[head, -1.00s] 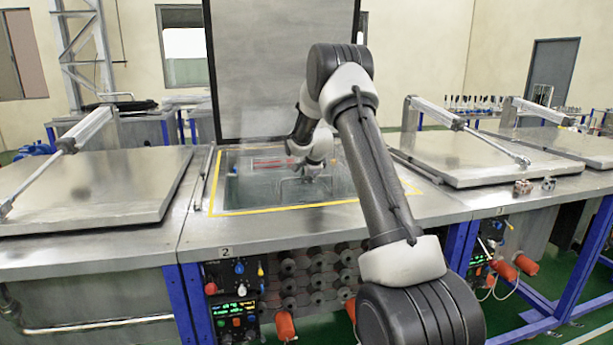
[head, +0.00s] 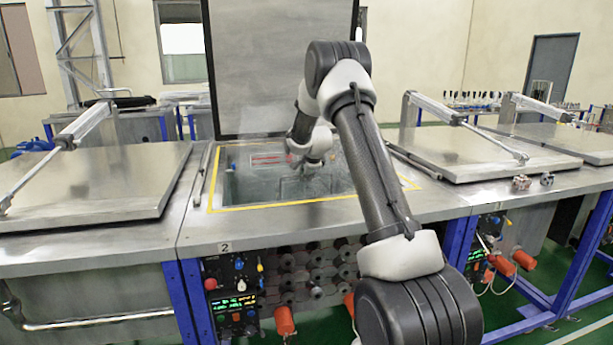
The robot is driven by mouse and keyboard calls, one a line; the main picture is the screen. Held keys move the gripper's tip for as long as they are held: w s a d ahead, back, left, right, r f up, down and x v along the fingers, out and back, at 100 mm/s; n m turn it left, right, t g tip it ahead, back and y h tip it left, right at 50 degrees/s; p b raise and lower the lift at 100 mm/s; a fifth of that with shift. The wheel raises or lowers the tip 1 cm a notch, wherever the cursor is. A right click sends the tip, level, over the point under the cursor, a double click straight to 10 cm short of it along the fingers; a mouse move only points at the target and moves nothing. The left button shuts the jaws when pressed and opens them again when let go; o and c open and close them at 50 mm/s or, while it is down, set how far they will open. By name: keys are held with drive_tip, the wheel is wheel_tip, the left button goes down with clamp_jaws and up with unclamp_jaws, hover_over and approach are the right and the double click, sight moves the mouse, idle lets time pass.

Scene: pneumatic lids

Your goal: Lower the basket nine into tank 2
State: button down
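Tank 2 (head: 330,207) stands in the middle with its lid (head: 283,70) raised upright behind the opening, which has a yellow border. The number 2 is on its front edge. Inside the opening, low down, the thin wire outline of a basket (head: 283,190) shows faintly; its number cannot be read. My arm reaches over the tank, and my gripper (head: 307,177) points down into the opening above or at the basket's handle. The fingers are small and blurred, so I cannot tell whether they are open or hold the handle.
A closed lid (head: 100,185) covers the tank on the left, and another closed lid (head: 480,150) covers the one on the right. Two small metal parts (head: 521,183) sit on the right tank's edge. A control panel (head: 235,290) is on tank 2's front.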

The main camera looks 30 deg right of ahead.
drive_tip(key=shift+f, duration=0.1)
idle(0.3)
drive_tip(key=c, duration=1.5)
unclamp_jaws()
drive_tip(key=shift+c, duration=0.2)
drive_tip(key=shift+o, duration=0.2)
drive_tip(key=shift+f, duration=0.2)
drive_tip(key=s+a+r, duration=0.1)
drive_tip(key=s+r, duration=0.2)
drive_tip(key=r, duration=0.7)
drive_tip(key=s+a+r, duration=0.1)
drive_tip(key=s+r, duration=0.3)
drive_tip(key=r, duration=0.7)
drive_tip(key=shift+s+r, duration=0.2)
drive_tip(key=shift+s, duration=0.05)
